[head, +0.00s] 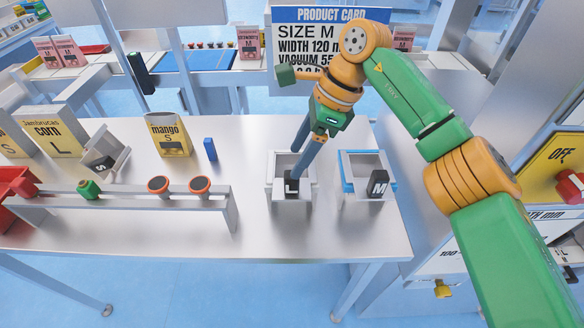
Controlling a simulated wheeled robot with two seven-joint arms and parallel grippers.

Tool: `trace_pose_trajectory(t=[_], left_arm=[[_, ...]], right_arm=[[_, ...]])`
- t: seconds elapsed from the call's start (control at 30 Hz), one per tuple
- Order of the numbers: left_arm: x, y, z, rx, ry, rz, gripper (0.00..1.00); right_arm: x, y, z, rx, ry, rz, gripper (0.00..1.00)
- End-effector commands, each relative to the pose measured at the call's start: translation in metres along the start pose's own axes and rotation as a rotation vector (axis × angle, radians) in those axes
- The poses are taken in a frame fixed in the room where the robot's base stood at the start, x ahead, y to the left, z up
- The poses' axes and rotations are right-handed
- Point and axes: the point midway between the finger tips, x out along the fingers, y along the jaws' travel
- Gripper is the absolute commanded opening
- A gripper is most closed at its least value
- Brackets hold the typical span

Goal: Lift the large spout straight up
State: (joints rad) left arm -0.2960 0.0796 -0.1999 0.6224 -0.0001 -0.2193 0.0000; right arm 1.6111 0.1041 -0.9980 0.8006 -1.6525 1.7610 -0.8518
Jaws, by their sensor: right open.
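The large spout (291,188), with a black tab marked L, sits in a grey square holder on the steel table. My right gripper (301,165) comes down over it from the upper right, its long blue-grey fingers reaching to the spout's opening. It is open; the fingers overlap in this view, and I cannot tell whether they touch the spout. The medium spout (378,184), tagged M, stands just to the right in a blue-rimmed holder. A small spout (103,161), tagged S, lies tilted at the left. My left gripper is not in view.
A low rail (130,203) with several round caps runs along the front left. A product card (300,42) reading SIZE M stands at the back.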

Motion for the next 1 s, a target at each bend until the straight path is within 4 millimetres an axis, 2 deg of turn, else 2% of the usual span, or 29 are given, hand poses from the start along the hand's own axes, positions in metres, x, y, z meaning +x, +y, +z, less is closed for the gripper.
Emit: trace_pose_trajectory(t=[0.23,0.33,0.57,0.67,0.83,0.87,1.0], left_arm=[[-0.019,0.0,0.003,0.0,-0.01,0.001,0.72],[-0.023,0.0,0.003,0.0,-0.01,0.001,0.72],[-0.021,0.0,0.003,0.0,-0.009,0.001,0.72],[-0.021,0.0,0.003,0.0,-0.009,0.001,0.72],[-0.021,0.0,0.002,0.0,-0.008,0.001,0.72],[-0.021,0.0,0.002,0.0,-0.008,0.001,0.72],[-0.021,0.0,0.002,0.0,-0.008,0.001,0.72]], right_arm=[[0.04,0.005,-0.011,0.001,-0.004,0.007,0.7],[0.057,0.005,-0.01,0.0,-0.006,0.005,0.7],[0.064,0.004,-0.011,-0.001,-0.007,0.002,0.7],[0.064,0.004,-0.011,-0.001,-0.007,0.002,0.48],[0.064,0.004,-0.011,-0.001,-0.008,0.002,0.03],[0.064,0.004,-0.011,-0.001,-0.008,0.002,0.0],[0.063,0.004,-0.01,-0.002,-0.009,0.001,0.0]])
